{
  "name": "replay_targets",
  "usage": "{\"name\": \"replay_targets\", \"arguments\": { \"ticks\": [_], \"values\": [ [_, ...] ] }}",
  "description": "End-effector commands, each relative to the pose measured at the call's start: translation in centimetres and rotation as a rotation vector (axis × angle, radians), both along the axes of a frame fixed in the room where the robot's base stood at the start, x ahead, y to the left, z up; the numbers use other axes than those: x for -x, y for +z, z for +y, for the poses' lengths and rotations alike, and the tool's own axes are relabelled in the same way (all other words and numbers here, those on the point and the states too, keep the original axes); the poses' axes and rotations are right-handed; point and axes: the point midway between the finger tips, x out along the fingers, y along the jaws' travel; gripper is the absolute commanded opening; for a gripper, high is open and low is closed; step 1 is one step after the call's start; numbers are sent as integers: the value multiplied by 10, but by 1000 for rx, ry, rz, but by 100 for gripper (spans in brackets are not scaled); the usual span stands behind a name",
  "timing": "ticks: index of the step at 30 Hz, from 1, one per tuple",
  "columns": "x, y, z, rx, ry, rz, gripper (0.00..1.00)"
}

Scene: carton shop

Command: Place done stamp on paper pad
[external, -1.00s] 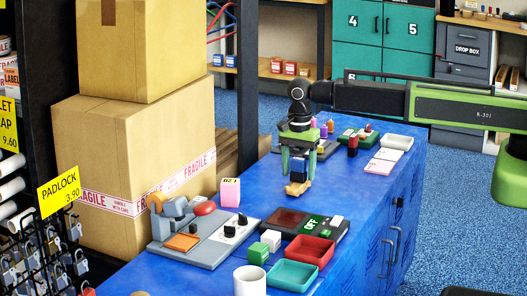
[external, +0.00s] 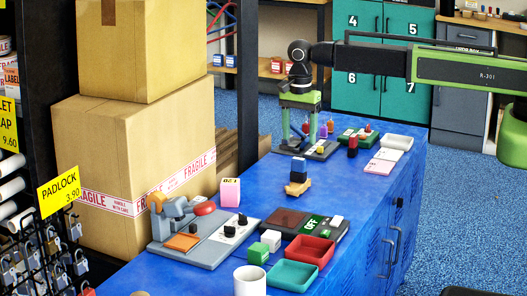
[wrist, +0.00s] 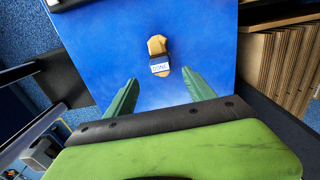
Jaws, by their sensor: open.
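The done stamp (external: 298,168) is a small dark block with a white DONE label, which reads in the wrist view (wrist: 160,67). It sits on a tan wooden piece (external: 297,188) on the blue bench top. I cannot tell whether that piece is part of the stamp. My gripper (external: 300,138) is open and empty, above and behind the stamp. In the wrist view the stamp lies ahead, between the lines of the two green fingers. A flat pink-and-white pad (external: 380,166) at the bench's right edge may be the paper pad.
A white roll (external: 396,142) lies behind the pad. Behind my gripper is a grey tray with small bottles (external: 323,148). In front are a dark board marked OFF (external: 311,224), a red tray (external: 311,249) and a teal tray (external: 292,275). Bench around the stamp is clear.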

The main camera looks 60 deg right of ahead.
Motion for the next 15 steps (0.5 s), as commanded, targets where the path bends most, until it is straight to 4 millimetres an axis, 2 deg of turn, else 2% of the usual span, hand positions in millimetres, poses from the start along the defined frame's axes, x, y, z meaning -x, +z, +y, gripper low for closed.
{"name": "replay_targets", "arguments": {
  "ticks": [1,8,11,15],
  "values": [
    [0,12,0,0,0,0,63],
    [5,11,-4,0,29,0,63],
    [26,11,-22,0,195,0,63],
    [79,11,-64,0,651,0,63]
  ]
}}
